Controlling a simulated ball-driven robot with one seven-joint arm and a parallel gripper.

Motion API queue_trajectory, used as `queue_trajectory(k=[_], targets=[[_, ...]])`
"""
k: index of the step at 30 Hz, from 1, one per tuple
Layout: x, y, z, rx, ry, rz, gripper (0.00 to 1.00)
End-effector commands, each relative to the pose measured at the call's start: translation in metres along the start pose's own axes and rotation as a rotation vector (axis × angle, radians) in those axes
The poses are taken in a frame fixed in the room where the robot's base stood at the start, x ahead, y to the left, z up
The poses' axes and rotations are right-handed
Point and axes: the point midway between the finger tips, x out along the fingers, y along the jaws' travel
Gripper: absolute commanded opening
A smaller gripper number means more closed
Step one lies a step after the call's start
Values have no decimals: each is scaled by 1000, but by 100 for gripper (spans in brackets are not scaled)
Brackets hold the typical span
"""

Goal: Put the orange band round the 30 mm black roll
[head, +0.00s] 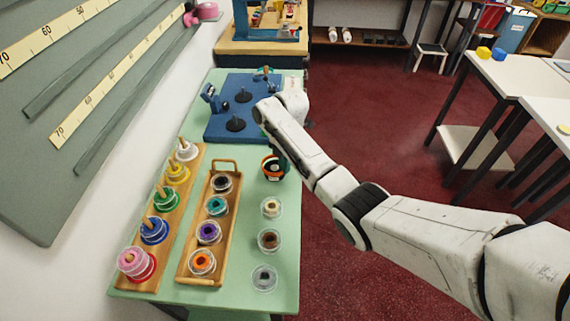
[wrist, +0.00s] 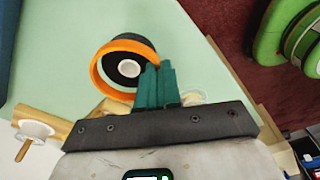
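The orange band (wrist: 99,78) shows large in the wrist view, a wide ring that looks tilted. The black roll (wrist: 118,75), with its pale round core, shows through the band's opening. Some black shows past the band's upper right edge, so the band looks off-centre to the lower left. I cannot tell whether it is round the roll or only above it. My gripper (wrist: 157,82) has its teal fingers close together at the band's right side, seemingly pinching its rim. In the head view the band and roll (head: 272,168) are small at the counter's right side, partly behind my fingers.
A wooden tray (head: 209,276) holds several coloured rolls, left of several clear dishes (head: 264,278). A peg rack (head: 150,284) with coloured stacks stands at the left. A blue board (head: 218,125) with black spindles lies behind. The green counter (head: 240,160) is bare between board and roll.

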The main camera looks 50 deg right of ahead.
Motion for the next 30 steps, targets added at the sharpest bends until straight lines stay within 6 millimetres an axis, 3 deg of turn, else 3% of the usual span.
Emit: queue_trajectory(k=[23, 24, 30], targets=[[8, 0, 1, 0, 0, 0, 0], [7, 0, 1, 0, 0, 0, 8], [7, 0, 1, 0, 0, 0, 27]])
